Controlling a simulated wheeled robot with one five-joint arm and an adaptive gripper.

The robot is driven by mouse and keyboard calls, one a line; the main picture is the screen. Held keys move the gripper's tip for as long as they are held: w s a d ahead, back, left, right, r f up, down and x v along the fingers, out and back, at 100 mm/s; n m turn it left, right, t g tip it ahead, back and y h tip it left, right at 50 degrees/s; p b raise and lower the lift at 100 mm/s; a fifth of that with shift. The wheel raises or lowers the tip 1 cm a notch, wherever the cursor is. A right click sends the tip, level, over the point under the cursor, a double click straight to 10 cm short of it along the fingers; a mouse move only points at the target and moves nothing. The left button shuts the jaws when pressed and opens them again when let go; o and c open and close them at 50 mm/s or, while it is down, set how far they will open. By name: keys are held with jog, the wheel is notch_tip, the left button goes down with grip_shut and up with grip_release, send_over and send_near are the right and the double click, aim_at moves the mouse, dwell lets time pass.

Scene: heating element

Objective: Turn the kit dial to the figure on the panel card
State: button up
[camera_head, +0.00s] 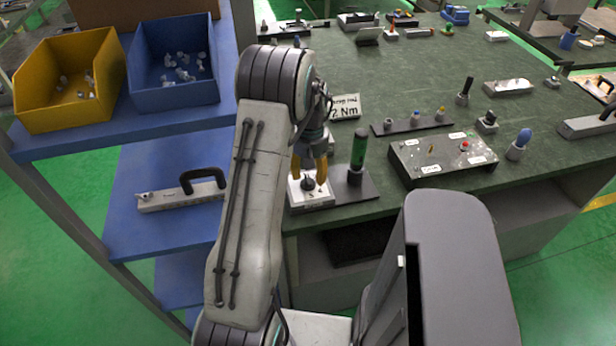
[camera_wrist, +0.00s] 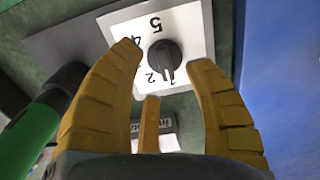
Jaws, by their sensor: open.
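The kit dial is a dark round knob (camera_head: 308,184) on a white numbered plate (camera_head: 312,202) near the bench's front edge. My gripper (camera_head: 315,176) points down over the dial. Its yellow fingers are open, one on each side of the knob, with a third finger below in the wrist view. I cannot tell if they touch it.
A green-handled tool (camera_head: 359,150) stands on a dark plate just right of the dial. A grey control box (camera_head: 440,160) sits further right. Yellow (camera_head: 70,85) and blue (camera_head: 172,65) bins stand on the left shelf, above a bar with a black handle (camera_head: 185,193).

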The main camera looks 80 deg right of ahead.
jog(key=shift+f, duration=1.25)
jog(key=shift+o, duration=0.2)
grip_shut()
